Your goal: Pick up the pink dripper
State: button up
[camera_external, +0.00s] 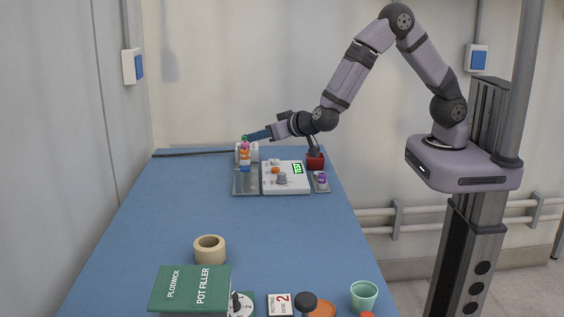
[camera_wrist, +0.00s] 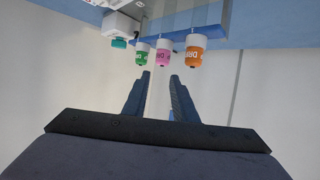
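The pink dripper (camera_wrist: 163,54) shows in the wrist view between a green dripper (camera_wrist: 142,54) and an orange dripper (camera_wrist: 194,52). In that view it lies beyond my gripper (camera_wrist: 160,75), roughly in line with the gap between the fingertips. My gripper's fingers are spread, with nothing between them. In the external view my gripper (camera_external: 248,136) reaches left, close to the small coloured drippers at the table's far end. The pink dripper (camera_external: 245,146) is tiny there and partly overlapped by its neighbours.
A grey tray (camera_external: 245,188) and a white device with a green display (camera_external: 298,168) stand beside the drippers. A red box (camera_external: 315,161) is to their right. The table's middle is clear.

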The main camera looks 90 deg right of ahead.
aim_at(246, 142)
jog(key=shift+a+f+p+x, duration=0.1)
jog(key=shift+f+p+x, duration=0.25)
jog(key=shift+x, duration=0.95)
jog(key=shift+a+f+p+x, duration=0.15)
jog(key=shift+p+x, duration=0.35)
jog(key=shift+x, duration=0.85)
jog(key=shift+a+f+p+x, duration=0.1)
jog(key=shift+f+p+x, duration=0.25)
jog(key=shift+x, duration=0.95)
jog(key=shift+s+r, duration=0.15)
jog(key=shift+c, duration=0.3)
grip_shut()
